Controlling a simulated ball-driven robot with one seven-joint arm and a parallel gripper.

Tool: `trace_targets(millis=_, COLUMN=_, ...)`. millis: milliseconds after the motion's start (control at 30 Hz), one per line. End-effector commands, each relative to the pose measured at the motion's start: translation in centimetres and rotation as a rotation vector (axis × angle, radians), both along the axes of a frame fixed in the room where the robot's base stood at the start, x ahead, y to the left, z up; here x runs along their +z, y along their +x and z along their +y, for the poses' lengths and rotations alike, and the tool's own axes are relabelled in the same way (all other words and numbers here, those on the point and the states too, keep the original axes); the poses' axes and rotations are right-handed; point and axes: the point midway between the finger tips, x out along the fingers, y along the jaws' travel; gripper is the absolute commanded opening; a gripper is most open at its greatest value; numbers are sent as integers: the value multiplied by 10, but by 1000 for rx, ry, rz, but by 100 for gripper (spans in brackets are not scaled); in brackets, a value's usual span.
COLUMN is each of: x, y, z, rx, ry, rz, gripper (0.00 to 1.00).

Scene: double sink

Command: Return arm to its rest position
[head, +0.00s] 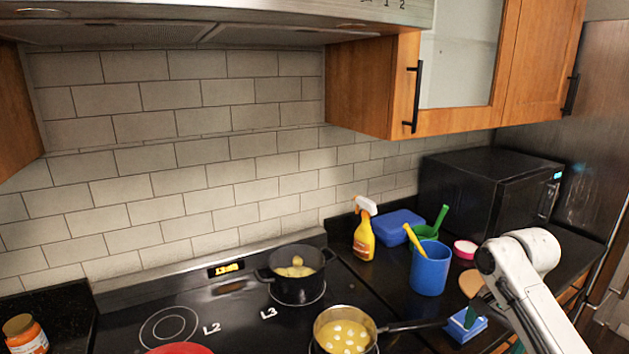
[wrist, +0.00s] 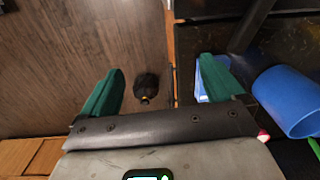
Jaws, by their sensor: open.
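My gripper (wrist: 158,88) shows in the wrist view with its two green fingers spread wide apart. It is open, and nothing is held between the fingers. Wooden floor (wrist: 60,55) lies below the gap. In the head view my white arm (head: 520,285) reaches up from the lower right over the counter's front part.
A blue cup (head: 430,270), spray bottle (head: 364,230), blue box (head: 398,226) and microwave (head: 490,195) crowd the right counter. A dark pot (head: 297,285) and a pan of yellow food (head: 343,333) sit on the stove. Cabinets (head: 450,70) hang above.

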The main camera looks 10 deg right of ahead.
Motion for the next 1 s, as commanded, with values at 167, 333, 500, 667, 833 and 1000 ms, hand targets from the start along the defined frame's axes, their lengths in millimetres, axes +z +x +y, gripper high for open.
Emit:
trace_targets(millis=167, x=-11, y=2, z=25, rx=74, ry=23, rz=-35, gripper=95)
trace_targets(millis=333, x=-24, y=2, z=58, rx=171, ry=49, rz=-86, gripper=95)
trace_targets(millis=500, x=-42, y=-4, z=100, rx=297, ry=77, rz=-156, gripper=95)
trace_targets(millis=667, x=-65, y=-25, z=150, rx=456, ry=97, rz=-248, gripper=95)
trace_targets(millis=833, x=-88, y=-66, z=190, rx=625, ry=74, rz=-346, gripper=95)
trace_targets(millis=1000, x=-106, y=-120, z=205, rx=779, ry=-1, rz=-405, gripper=95)
